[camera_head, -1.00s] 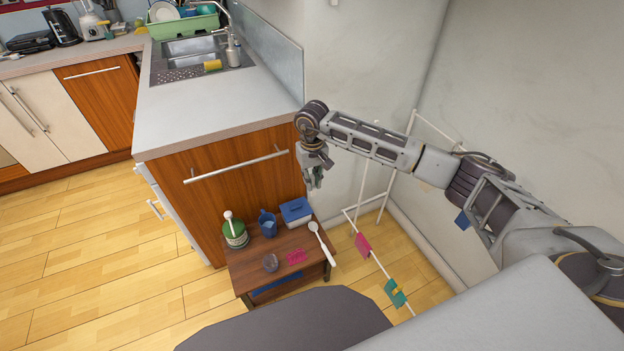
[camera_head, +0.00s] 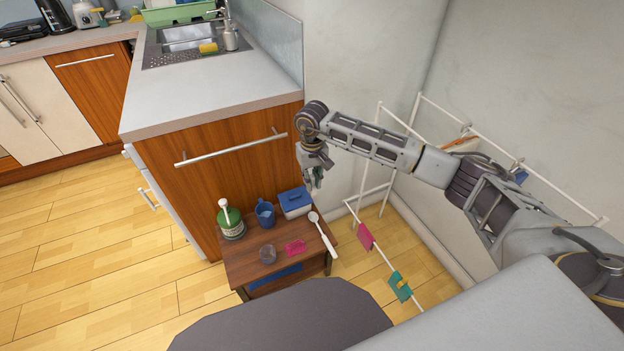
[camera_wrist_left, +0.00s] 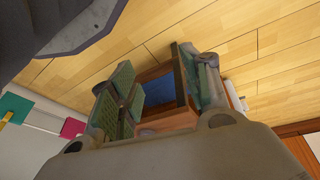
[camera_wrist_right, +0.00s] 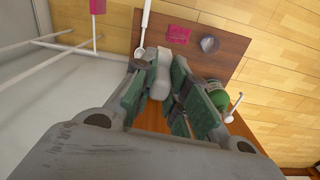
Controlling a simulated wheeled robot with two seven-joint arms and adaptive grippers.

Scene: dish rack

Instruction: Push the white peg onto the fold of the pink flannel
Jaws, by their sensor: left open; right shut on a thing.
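The pink flannel (camera_head: 365,236) hangs over the low front rail of a white drying rack, and its edge shows at the top of the right wrist view (camera_wrist_right: 97,6). My right gripper (camera_head: 316,180) is high above the back of the small wooden table, left of the flannel and apart from it. It is shut on a white piece (camera_wrist_right: 163,76), which looks like the white peg; the fingers hide part of it. My left gripper (camera_wrist_left: 160,88) is open and empty in the left wrist view, and is not in the head view.
The wooden table (camera_head: 240,270) bears a green jar (camera_head: 231,224), blue jug (camera_head: 265,213), blue-lidded box (camera_head: 295,202), white spoon (camera_head: 323,235), glass (camera_head: 267,254) and flat pink piece (camera_head: 295,248). A teal cloth (camera_head: 400,287) with a yellow peg hangs nearer on the rail. The counter (camera_head: 210,95) stands behind.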

